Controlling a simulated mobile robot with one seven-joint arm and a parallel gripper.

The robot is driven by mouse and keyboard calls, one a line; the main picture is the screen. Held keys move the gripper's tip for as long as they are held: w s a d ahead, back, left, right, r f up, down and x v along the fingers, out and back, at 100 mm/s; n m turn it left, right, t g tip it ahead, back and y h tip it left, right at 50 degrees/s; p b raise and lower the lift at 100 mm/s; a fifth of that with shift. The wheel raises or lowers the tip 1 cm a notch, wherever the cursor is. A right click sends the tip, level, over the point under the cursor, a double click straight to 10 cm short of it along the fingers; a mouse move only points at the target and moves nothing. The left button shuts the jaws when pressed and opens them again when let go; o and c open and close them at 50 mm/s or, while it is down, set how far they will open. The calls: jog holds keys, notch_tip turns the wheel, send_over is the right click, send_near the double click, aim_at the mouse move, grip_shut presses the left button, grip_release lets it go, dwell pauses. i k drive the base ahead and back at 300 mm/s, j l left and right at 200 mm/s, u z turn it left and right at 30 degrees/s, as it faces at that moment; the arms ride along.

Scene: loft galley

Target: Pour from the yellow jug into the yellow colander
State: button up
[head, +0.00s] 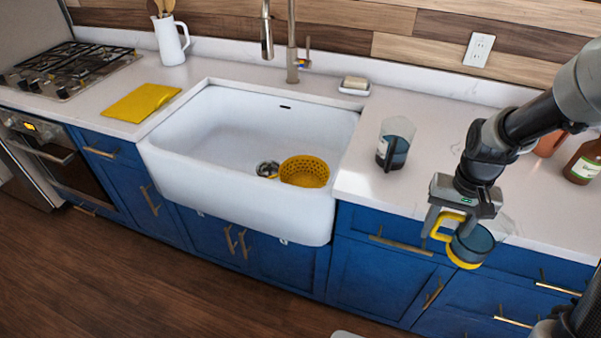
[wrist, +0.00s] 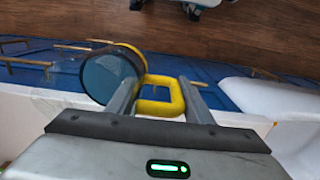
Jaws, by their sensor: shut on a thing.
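The yellow jug (head: 470,246) is a clear vessel with a yellow handle and yellow base, with dark bluish contents. My gripper (head: 446,220) is shut on its yellow handle, in front of the counter's front edge at the right. The jug also shows in the wrist view (wrist: 108,78), with its handle between the fingers of my gripper (wrist: 160,95). The yellow colander (head: 305,171) sits in the right part of the white sink, well left of the jug. The wrist view does not show the colander.
A second clear jug with a dark handle (head: 395,145) stands on the counter between sink and gripper. The tall faucet (head: 292,45) rises behind the white sink (head: 210,125). A soap dish (head: 354,88) sits behind it. A brown bottle (head: 584,162) stands far right.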

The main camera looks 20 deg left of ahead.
aim_at(306, 171)
jog(key=j, duration=0.6)
jog(key=k+j, duration=0.15)
jog(key=j, duration=0.45)
jog(key=i+j, duration=0.1)
jog(key=j, duration=0.5)
jog(key=i+j, duration=0.4)
jog(key=j, duration=0.15)
jog(key=i+j, duration=0.1)
jog(key=i, duration=0.2)
jog(key=l, duration=0.25)
